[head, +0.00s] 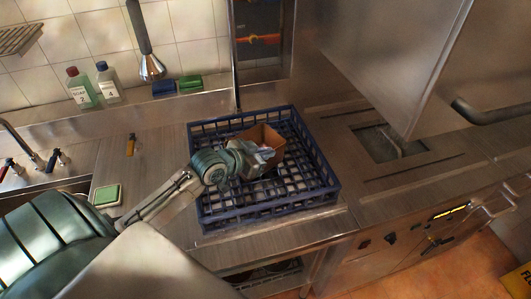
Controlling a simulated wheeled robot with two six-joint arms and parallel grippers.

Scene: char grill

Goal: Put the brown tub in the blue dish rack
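The blue dish rack (325,190) is a square crate with a grid floor and low walls, on the steel counter in the middle of the head view. The brown tub (268,137) is inside the rack's outline, near its middle, and looks tilted. My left gripper (262,156) reaches in from the left and overlaps the tub's near side. Its fingers are partly hidden against the tub, so I cannot tell whether they grip it. I also cannot tell whether the tub touches the rack's floor. My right gripper is not in view.
Two bottles (80,88) stand on the back ledge near blue and green sponges (190,83). A green-topped pad (107,195) lies left of the rack. A sink with a tap (38,158) is at far left. A raised steel hood (400,50) is at right.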

